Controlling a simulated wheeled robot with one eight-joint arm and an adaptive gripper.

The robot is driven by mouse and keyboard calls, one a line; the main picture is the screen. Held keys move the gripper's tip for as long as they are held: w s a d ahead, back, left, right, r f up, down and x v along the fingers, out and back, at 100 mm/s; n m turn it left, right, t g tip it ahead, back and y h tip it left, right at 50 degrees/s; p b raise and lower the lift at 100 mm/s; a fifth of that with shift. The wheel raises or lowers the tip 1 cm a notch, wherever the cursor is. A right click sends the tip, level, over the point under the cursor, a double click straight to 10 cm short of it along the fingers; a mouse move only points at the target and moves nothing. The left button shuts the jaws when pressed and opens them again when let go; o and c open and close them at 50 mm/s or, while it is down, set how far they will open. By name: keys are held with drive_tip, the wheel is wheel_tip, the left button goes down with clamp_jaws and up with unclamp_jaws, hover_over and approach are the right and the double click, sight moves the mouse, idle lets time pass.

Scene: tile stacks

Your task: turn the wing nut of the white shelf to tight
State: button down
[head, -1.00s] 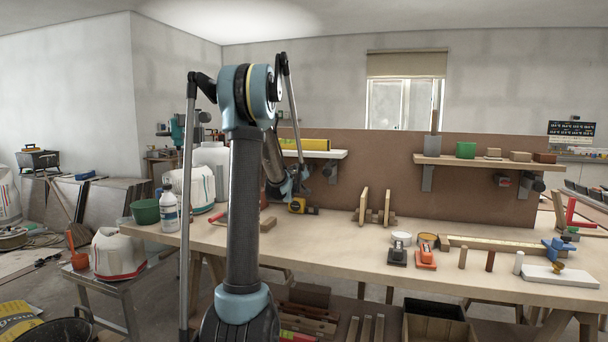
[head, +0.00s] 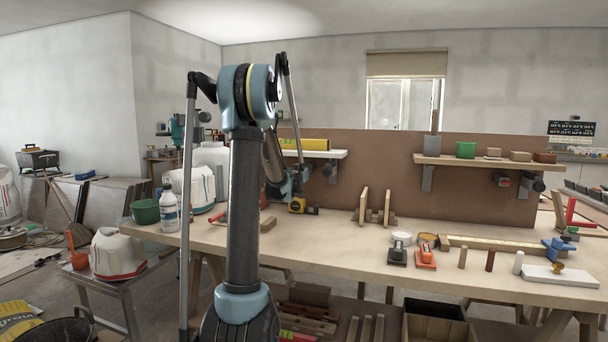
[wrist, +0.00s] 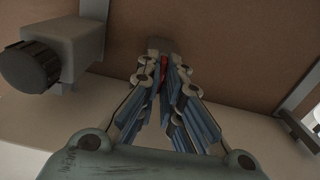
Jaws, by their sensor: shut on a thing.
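The white shelf (head: 318,154) is fixed to the brown back panel, partly hidden by my arm, with a yellow item on top. My gripper (wrist: 163,78) shows in the wrist view, its two blue-padded fingers converging and shut on a small red part, which I take to be the wing nut (wrist: 163,73). Most of the nut is hidden between the fingers, so its angle cannot be told. A grey block lies just beyond the fingertips. In the head view, my wrist is just below the shelf, and the gripping point is not clear.
A grey block with a dark round knob (wrist: 30,66) is close to the left of the fingers, with a bracket beside it. Another bracket (wrist: 298,130) stands at the right.

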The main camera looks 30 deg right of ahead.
drive_tip(key=c, duration=1.8)
unclamp_jaws()
drive_tip(key=shift+o, duration=0.2)
drive_tip(key=shift+a, duration=0.1)
drive_tip(key=v, duration=1.1)
drive_tip(key=shift+s+a, duration=0.25)
drive_tip(key=shift+a, duration=0.05)
drive_tip(key=shift+f, duration=0.1)
